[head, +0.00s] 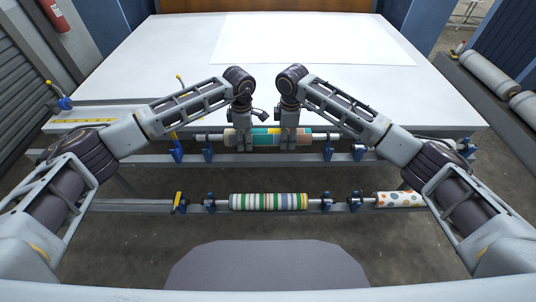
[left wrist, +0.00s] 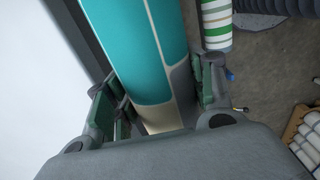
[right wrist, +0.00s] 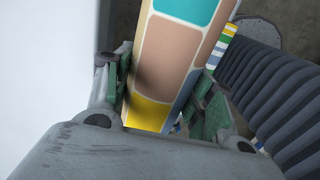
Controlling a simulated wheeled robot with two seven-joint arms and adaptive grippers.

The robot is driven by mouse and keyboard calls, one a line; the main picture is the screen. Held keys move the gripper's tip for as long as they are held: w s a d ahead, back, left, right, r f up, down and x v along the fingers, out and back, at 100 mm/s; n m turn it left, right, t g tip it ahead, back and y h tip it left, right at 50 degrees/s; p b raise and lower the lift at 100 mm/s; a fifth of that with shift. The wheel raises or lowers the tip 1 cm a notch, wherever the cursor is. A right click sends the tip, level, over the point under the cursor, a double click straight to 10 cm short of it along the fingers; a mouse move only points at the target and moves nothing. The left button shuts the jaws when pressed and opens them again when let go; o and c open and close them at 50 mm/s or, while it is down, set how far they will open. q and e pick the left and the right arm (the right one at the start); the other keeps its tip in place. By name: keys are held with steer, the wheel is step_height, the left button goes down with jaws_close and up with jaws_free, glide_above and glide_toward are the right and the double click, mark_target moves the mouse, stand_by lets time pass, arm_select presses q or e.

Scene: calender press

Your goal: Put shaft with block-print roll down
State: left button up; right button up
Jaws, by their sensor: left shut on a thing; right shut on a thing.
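The shaft with the block-print roll (head: 265,139) lies level across the front of the white table, with teal, yellow and tan blocks on it. My left gripper (head: 243,147) is shut on the roll left of its middle; the roll fills its jaws in the left wrist view (left wrist: 140,50). My right gripper (head: 288,147) is shut on it toward its right end; the right wrist view shows the roll (right wrist: 178,55) between the fingers. The shaft ends are close to a left blue bracket (head: 208,153) and a right blue bracket (head: 328,152). I cannot tell whether they touch.
A striped roll (head: 268,202) lies on blue brackets on the lower rail. A dotted roll (head: 398,199) is to its right. The white table (head: 170,60) carries a pale sheet (head: 310,38) behind the grippers. Large pale rolls (head: 490,72) lie at the far right.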

arm_select(q)
steer(key=shift+d, duration=0.1)
arm_select(e)
steer(key=shift+d, duration=0.1)
